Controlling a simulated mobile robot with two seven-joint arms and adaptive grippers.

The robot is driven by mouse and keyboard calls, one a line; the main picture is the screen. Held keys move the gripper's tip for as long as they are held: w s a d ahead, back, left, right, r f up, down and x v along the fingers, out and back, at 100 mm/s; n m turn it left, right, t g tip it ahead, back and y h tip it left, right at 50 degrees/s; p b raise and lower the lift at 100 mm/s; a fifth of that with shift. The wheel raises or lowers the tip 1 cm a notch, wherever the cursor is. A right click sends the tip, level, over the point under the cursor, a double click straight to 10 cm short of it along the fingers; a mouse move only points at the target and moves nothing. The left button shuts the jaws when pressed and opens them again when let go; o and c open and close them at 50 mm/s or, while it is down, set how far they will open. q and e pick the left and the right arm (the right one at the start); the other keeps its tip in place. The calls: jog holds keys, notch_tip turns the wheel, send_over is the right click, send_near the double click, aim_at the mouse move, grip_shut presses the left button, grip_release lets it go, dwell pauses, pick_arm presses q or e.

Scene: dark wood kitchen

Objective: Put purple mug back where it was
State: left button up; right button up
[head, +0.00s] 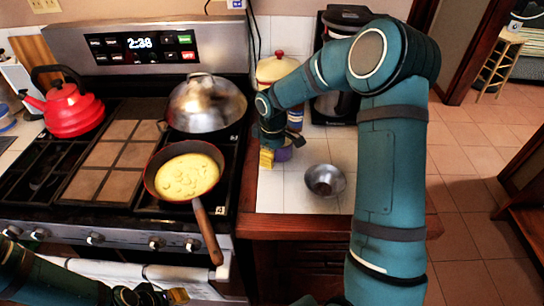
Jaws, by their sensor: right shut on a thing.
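The purple mug (285,153) is on or just above the white tiled counter right of the stove, partly hidden by my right gripper. I cannot tell whether its base touches the tiles. My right gripper (268,157), with yellow fingertips, comes down from above and is shut on the mug. My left gripper (165,297) is low at the bottom edge, in front of the oven and away from the mug; its fingers are too small and cut off to judge.
A metal bowl (325,180) sits right of the mug. A yellow-and-red canister (278,69) and coffee maker (335,105) stand behind. The stove holds a red kettle (70,111), a lidded pan (206,106) and a frying pan (184,175); its handle juts past the front. Front counter tiles (275,198) are clear.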

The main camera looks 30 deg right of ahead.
jog(key=shift+r, duration=0.1)
jog(key=o, duration=1.2)
jog(key=shift+o, duration=0.2)
jog(key=shift+r, duration=0.15)
notch_tip(320, 180, up, 12)
jog(key=p, duration=0.2)
